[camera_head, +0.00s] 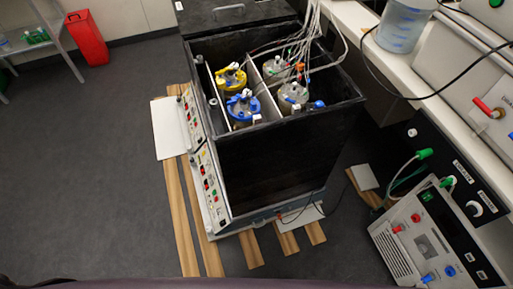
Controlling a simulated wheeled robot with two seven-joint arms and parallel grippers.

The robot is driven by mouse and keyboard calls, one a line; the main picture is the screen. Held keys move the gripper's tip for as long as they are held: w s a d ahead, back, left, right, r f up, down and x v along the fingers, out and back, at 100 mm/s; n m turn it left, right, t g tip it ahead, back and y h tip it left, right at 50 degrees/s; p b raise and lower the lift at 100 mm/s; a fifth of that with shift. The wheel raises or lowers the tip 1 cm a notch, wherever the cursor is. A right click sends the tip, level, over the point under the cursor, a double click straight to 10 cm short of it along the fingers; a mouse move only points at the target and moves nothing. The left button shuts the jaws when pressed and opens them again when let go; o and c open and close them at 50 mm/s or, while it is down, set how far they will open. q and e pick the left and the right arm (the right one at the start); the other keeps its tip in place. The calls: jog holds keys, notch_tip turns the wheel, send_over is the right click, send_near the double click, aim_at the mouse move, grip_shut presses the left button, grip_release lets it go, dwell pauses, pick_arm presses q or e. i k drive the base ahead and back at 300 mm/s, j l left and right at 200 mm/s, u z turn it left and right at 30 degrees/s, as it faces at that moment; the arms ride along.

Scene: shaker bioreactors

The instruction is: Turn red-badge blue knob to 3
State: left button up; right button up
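No knob with a red badge can be made out at this size. A grey instrument (405,262) at the lower right carries a blue knob or plug (450,270) and another blue one (428,278), with red ones (397,228) nearby. The black shaker's side panel (212,190) has small red, green and white controls, too small to read. Any scale marks or numbers are unreadable. Neither of my grippers is in view.
The black shaker box (290,160) stands mid-view on wooden slats (182,230), holding vessels with yellow (231,75) and blue (242,104) lids. A white bench (390,65) with cables runs along the right. A red bin (87,38) stands upper left. Left floor is clear.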

aim_at(318, 104)
jog(key=l+u, duration=0.35)
jog(key=l, duration=0.4)
jog(key=l+u, duration=0.35)
jog(key=l, duration=0.45)
jog(key=i+j+z, duration=0.2)
jog(key=k+l, duration=0.1)
